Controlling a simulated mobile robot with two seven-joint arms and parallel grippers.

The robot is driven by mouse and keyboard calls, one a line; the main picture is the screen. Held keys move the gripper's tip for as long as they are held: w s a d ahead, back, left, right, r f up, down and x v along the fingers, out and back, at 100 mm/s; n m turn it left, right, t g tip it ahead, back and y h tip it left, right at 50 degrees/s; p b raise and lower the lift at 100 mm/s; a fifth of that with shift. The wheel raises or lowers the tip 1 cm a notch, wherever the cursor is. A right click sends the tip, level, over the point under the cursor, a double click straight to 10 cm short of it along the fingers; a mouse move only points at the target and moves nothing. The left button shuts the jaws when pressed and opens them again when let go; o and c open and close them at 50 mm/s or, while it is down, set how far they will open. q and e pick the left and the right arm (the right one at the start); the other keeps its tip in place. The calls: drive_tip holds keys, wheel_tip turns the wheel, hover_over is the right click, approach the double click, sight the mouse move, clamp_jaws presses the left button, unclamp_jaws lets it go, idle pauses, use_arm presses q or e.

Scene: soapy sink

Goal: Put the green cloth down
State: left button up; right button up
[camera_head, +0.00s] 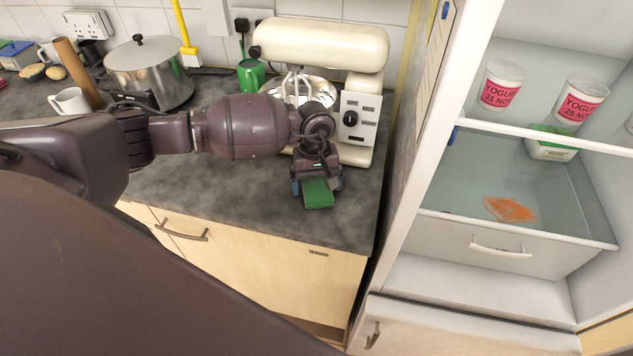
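The green cloth (318,196) is a small, flat, folded rectangle at the front of the grey worktop, below the cream stand mixer. My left gripper (317,186) reaches in from the left and points down right over the cloth. Its two fingers stand apart, one at each side of the cloth. I cannot tell whether they press on it or whether the cloth fully rests on the worktop. The gripper body hides the cloth's far end. My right gripper is not in view.
The stand mixer (318,45) with its bowl stands close behind. A steel pot (150,75), a white mug (70,101) and a green cup (250,75) are further left. An open fridge (418,110) stands right of the worktop (235,205). Bare worktop lies left of the cloth.

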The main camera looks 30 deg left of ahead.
use_arm(q)
drive_tip(key=shift+r, duration=0.15)
wheel_tip(320, 180, up, 12)
drive_tip(key=w+a+b, duration=0.1)
drive_tip(key=shift+w+b, duration=0.25)
drive_tip(key=shift+b, duration=0.1)
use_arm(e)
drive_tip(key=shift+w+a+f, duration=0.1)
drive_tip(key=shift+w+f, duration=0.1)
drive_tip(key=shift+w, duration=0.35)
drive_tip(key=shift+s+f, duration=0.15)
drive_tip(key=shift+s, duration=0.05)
